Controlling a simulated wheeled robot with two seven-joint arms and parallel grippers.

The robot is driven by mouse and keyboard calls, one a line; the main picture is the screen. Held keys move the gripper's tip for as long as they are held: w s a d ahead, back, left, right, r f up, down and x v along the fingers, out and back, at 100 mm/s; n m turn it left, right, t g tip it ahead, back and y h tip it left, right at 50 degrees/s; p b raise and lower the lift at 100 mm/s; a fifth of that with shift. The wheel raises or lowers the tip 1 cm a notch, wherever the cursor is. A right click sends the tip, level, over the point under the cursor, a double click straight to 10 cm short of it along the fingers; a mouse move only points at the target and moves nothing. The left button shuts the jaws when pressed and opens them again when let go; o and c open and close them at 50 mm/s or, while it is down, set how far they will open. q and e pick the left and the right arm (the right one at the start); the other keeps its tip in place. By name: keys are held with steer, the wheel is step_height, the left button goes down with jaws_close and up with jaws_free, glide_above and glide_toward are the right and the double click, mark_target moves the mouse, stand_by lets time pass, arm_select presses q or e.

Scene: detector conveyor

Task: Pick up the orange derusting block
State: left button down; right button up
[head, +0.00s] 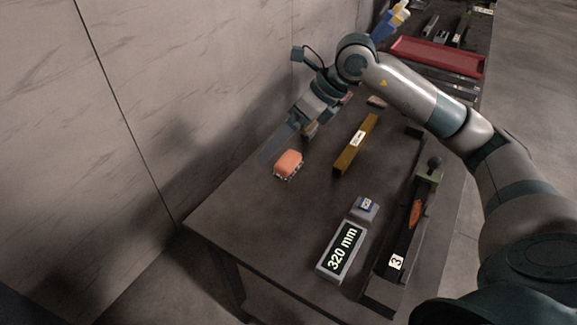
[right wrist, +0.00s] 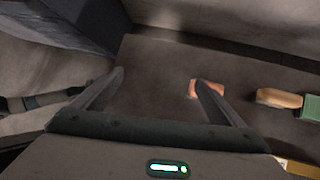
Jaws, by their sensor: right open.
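The orange derusting block (head: 288,162) lies on the dark table near the wall side in the head view. It has a rounded orange top and a pale, jagged lower edge. My right gripper (head: 277,145) is just beyond it, above the table, with its fingers apart and empty. In the right wrist view the block (right wrist: 194,89) is partly hidden behind the right-hand finger of my right gripper (right wrist: 160,78). It is not centred between the fingers. My left gripper is in neither view.
A long yellow-brown bar (head: 349,155) lies mid-table. A tan and green tool (right wrist: 280,98) lies beside the block. A red tray (head: 437,57) is farther back. The wall bounds the left.

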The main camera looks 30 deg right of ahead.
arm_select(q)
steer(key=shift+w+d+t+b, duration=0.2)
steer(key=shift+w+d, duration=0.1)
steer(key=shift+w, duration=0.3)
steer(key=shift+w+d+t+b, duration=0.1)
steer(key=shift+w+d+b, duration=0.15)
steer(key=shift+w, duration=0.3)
arm_select(e)
steer(key=w+d+m+h, duration=0.1)
steer(key=d+h, duration=0.2)
steer(key=d, duration=0.6)
steer(key=shift+w+d+h, duration=0.25)
steer(key=shift+w+h, duration=0.1)
steer(key=shift+h, duration=0.05)
steer(key=p, duration=0.3)
glide_toward(290, 159)
steer(key=x, duration=0.5)
steer(key=shift+a+f, duration=0.1)
steer(key=shift+f, duration=0.1)
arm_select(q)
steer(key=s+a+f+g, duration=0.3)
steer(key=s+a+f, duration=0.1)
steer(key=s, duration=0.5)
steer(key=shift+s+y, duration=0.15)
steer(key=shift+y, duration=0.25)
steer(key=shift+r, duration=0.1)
